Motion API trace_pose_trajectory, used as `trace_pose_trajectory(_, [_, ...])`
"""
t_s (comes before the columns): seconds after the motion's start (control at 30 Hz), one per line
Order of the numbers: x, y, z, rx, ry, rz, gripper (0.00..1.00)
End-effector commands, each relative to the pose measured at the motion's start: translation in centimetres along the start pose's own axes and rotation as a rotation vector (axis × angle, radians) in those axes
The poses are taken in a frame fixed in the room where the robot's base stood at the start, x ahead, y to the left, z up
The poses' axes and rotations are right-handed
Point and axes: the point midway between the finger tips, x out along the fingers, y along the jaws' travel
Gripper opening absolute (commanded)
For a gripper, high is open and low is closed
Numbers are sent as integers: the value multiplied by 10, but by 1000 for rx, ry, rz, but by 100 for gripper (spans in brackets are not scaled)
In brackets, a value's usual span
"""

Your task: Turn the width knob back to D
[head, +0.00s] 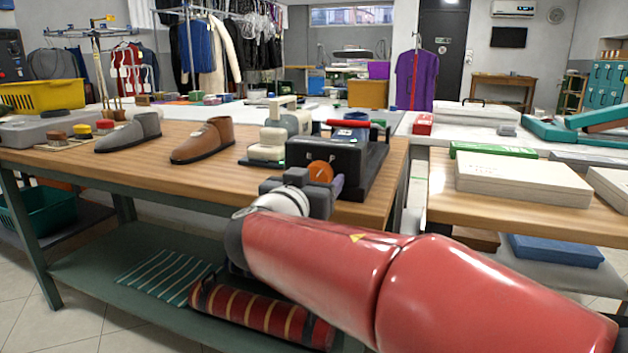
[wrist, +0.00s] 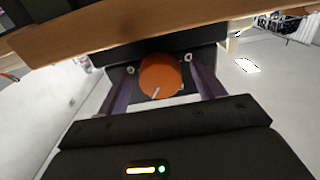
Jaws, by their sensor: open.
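The orange width knob (head: 320,171) sits on the front face of a black machine (head: 325,152) with a red handle, at the wooden table's front edge. Light letters flank the knob, too small to read surely. In the wrist view the round knob (wrist: 160,75) lies between the two purple-grey fingers of my gripper (wrist: 161,88), with a gap on both sides. A short white pointer line shows on its lower part, and a small light mark on the panel lies to its right. My gripper (head: 316,188) is open in front of the knob and partly hides the panel.
A cream machine (head: 283,132) stands left of the black one. A brown shoe (head: 204,141) and a grey shoe (head: 129,132) stand further left. A cream case (head: 524,181) lies on the right table. A striped red roll (head: 262,310) lies on the shelf below my arm.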

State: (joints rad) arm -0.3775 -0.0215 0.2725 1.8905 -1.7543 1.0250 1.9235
Motion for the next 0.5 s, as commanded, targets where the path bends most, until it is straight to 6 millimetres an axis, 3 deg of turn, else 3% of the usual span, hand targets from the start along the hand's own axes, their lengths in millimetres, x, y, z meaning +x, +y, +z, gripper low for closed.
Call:
trace_pose_trajectory(0.07, [0,0,0,0,0,0,66])
trace_pose_trajectory(0.4, [0,0,0,-1,-1,0,23])
trace_pose_trajectory(0.5, [0,0,1,-3,-1,0,23])
